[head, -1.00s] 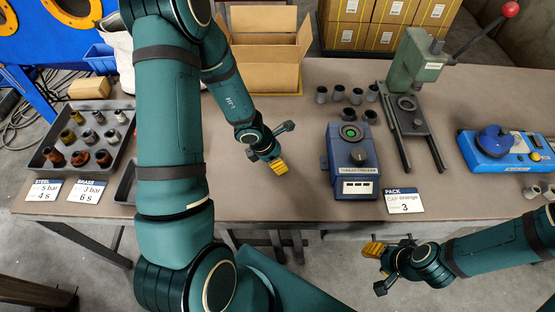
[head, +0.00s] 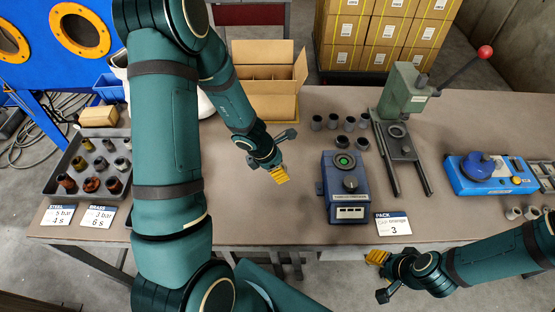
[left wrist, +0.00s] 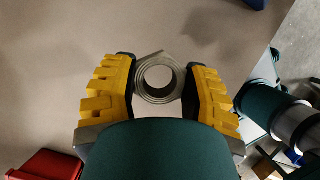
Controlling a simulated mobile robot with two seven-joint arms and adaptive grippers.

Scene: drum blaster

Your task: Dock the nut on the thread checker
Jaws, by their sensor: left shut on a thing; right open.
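The thread checker (head: 346,196) is a dark blue box with a green round port (head: 343,161) and a dark knob on top, standing on the table's middle. My left gripper (head: 282,175) is over the table, left of the checker and apart from it. In the left wrist view its yellow fingers (left wrist: 158,95) are shut on a grey ring-shaped nut (left wrist: 141,78), whose round opening faces the camera. The nut cannot be made out in the head view. My right gripper (head: 378,258) is open and empty, at the table's front edge, right of the checker.
A dark tray (head: 52,184) of fittings stands at the left. An open carton (head: 262,107) and several grey rings (head: 317,123) stand behind. A green lever press (head: 405,90) and a blue device (head: 485,175) are at the right. A card (head: 393,224) lies beside the checker.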

